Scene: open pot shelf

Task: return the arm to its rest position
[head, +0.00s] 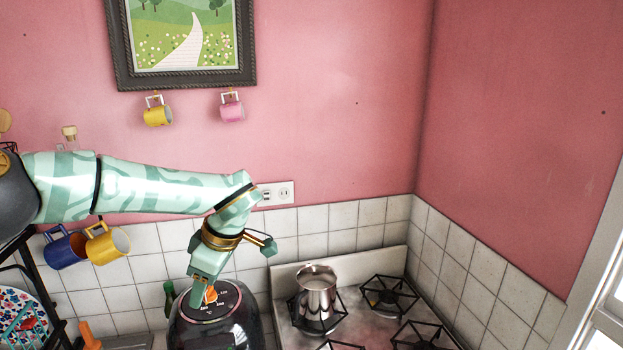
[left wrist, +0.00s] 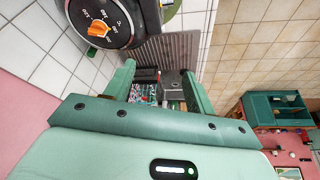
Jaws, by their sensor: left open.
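My left arm (head: 150,188), pale green with darker patches, reaches in from the left across the pink wall. Its left gripper (head: 198,298) points down beside the top of a dark round appliance (head: 222,335) with an orange knob. In the left wrist view the two green fingers of the gripper (left wrist: 160,84) stand apart with nothing held between them. The appliance's dial (left wrist: 98,24) with the orange knob shows at upper left there, outside the fingers. My right gripper is not in view.
A metal pot (head: 316,292) stands on the stove (head: 365,325), right of the appliance. Blue (head: 65,249) and yellow (head: 108,245) mugs hang under the arm. Open air lies above the arm, before the framed picture (head: 118,45).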

